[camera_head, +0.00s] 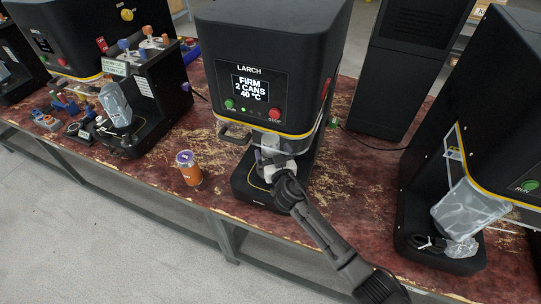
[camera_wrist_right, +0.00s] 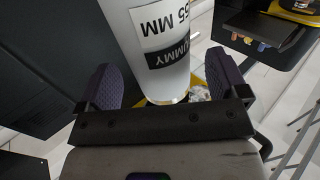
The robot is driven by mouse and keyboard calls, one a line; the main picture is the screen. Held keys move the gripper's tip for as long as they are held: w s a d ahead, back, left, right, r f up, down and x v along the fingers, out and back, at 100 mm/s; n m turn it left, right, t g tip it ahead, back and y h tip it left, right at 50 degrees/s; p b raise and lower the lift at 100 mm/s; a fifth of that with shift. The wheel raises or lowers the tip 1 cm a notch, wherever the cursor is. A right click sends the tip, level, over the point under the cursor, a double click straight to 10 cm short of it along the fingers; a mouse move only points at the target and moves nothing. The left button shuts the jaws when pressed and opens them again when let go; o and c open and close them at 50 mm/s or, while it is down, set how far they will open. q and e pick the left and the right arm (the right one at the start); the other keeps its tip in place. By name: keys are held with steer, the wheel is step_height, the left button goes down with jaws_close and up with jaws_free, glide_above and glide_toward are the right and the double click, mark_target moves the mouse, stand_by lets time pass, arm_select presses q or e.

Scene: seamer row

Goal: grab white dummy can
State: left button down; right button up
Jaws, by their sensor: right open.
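The white dummy can (camera_wrist_right: 160,55) fills the upper middle of the right wrist view. It has a black and white label reading "MM" and part of "DUMMY". My right gripper (camera_wrist_right: 165,80) is open, with one dark padded finger on each side of the can's lower part. Gaps show between the fingers and the can. In the head view my right gripper (camera_head: 274,160) reaches in under the head of the LARCH machine (camera_head: 262,60), above its black base. The can is mostly hidden there by the gripper and machine. My left gripper is not in view.
An orange can (camera_head: 190,174) with a purple and white top stands on the worn red bench (camera_head: 350,185), left of the machine.

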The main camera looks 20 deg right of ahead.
steer(key=shift+w+d, duration=0.1)
steer(key=shift+w, duration=1.3)
steer(key=c, duration=1.1)
